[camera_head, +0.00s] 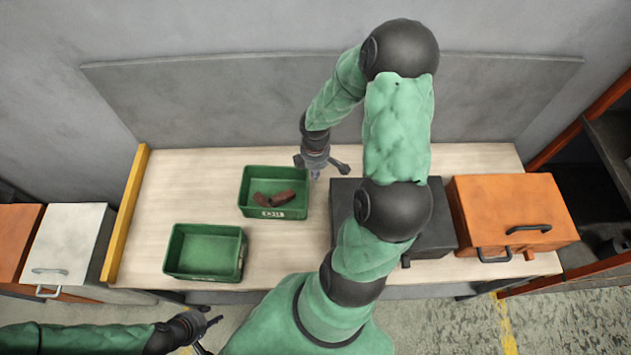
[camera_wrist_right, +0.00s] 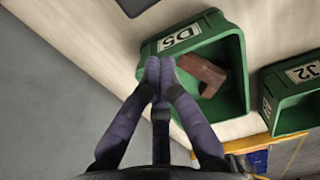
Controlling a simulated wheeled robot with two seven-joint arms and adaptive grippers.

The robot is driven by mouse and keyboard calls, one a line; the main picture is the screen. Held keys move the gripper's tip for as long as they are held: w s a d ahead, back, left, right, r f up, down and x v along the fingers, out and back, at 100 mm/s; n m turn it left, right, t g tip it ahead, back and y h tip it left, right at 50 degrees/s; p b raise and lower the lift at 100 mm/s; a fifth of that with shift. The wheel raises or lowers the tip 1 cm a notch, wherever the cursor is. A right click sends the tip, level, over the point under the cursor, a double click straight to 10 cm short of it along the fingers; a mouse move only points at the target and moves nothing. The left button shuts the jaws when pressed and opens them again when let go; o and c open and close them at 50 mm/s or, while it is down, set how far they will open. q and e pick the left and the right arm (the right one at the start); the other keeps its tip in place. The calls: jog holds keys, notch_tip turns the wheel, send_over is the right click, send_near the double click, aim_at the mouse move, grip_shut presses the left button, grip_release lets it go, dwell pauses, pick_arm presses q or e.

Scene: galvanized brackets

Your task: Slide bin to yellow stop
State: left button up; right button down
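A green bin (camera_head: 273,172) holding a reddish-brown bracket (camera_head: 281,198) stands mid-table. In the right wrist view the bin (camera_wrist_right: 240,70) and bracket (camera_wrist_right: 205,72) show close up. An empty green bin (camera_head: 207,230) stands nearer me and to the left. The yellow stop (camera_head: 125,215) runs along the table's left edge, apart from both bins. My right gripper (camera_head: 316,172) is low beside the loaded bin's back right corner; its fingertips (camera_wrist_right: 160,65) are together and empty. Whether they touch the bin is unclear. My left gripper (camera_head: 210,333) is below the table's front edge; its finger opening is unclear.
A black box (camera_head: 440,215) and an orange box (camera_head: 505,200) stand on the right of the table. A grey panel (camera_head: 220,100) closes the back. The table between the loaded bin and the yellow stop is clear.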

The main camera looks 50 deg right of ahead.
notch_tip(320, 180, down, 10)
jog(key=b, duration=0.3)
jog(key=shift+s+a+r, duration=0.1)
jog(key=shift+a+r, duration=0.05)
jog(key=w+a+b, duration=0.1)
jog(key=w+a, duration=0.7)
jog(key=w, duration=0.2)
jog(key=w+a+b, duration=0.2)
jog(key=w+a, duration=0.7)
jog(key=w, duration=0.1)
jog(key=w+a+b, duration=0.2)
jog(key=w+a, duration=0.7)
jog(key=w, duration=0.1)
jog(key=shift+w+a, duration=0.15)
jog(key=shift+w, duration=0.15)
jog(key=shift+w+a+b, duration=0.25)
jog(key=shift+b, duration=0.05)
jog(key=shift+a, duration=0.1)
